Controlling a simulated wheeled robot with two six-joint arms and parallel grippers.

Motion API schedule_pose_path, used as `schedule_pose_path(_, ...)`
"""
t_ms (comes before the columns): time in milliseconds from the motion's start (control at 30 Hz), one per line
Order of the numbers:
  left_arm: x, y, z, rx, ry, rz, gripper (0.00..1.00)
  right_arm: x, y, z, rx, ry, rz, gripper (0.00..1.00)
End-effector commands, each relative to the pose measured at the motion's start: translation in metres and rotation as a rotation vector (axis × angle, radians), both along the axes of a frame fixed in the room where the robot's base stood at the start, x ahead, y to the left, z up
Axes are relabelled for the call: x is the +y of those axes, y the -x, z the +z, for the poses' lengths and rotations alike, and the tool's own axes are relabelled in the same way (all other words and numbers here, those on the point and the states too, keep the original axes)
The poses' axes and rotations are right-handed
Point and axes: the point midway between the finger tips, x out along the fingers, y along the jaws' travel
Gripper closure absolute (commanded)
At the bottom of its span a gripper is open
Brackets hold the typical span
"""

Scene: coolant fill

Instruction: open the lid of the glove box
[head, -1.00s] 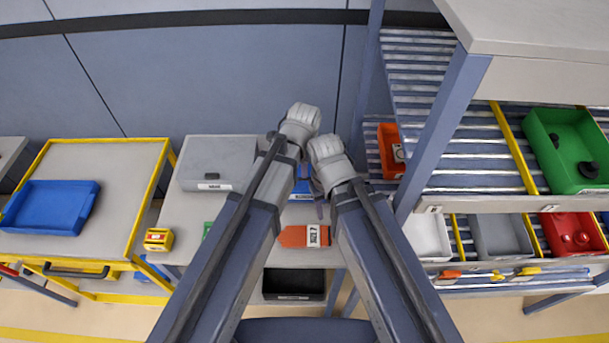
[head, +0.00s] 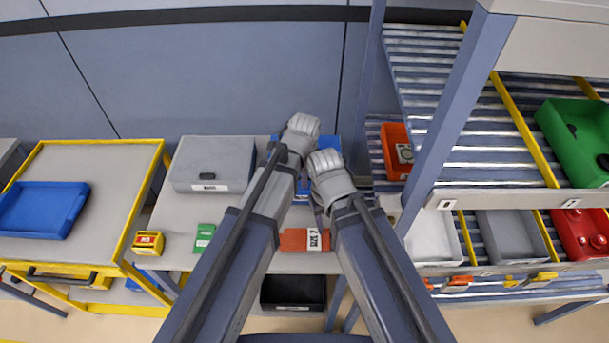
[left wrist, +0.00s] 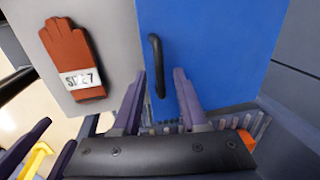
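The glove box is blue, on the grey table behind my arms, partly hidden in the head view (head: 328,146). In the left wrist view its flat blue lid (left wrist: 215,50) looks closed and has a black bar handle (left wrist: 155,50). My left gripper (left wrist: 160,76) is open, its two purple fingers spread and appearing on either side of the handle's lower end; contact cannot be told. In the head view its fingers are hidden behind the arm. My right gripper (head: 318,207) is close by, mostly hidden; its opening cannot be told.
A red-brown glove (head: 300,240) lies in front of the box. A grey lidded box (head: 213,165) and a green card (head: 204,236) are to its left. A roller rack with an orange bin (head: 396,150) stands close on the right. A black bin (head: 293,292) is below.

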Motion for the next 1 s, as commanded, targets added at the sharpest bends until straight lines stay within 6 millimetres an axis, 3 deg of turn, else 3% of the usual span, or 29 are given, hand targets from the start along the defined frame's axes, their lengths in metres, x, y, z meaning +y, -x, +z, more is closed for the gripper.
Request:
schedule_pose_path(33,0.0,0.0,0.0001,0.0,0.0,0.0,0.64,0.0,0.0,0.0001,0.0,0.0,0.0,0.5)
schedule_pose_path(367,0.0,0.0001,0.0,0.0,0.0,0.0,1.0,0.0,0.0,0.0,0.0,0.0,0.0,0.5)
schedule_pose_path(1000,0.0,0.0001,0.0,0.0,0.0,0.0,1.0,0.0,0.0,0.0,0.0,0.0,0.0,0.5)
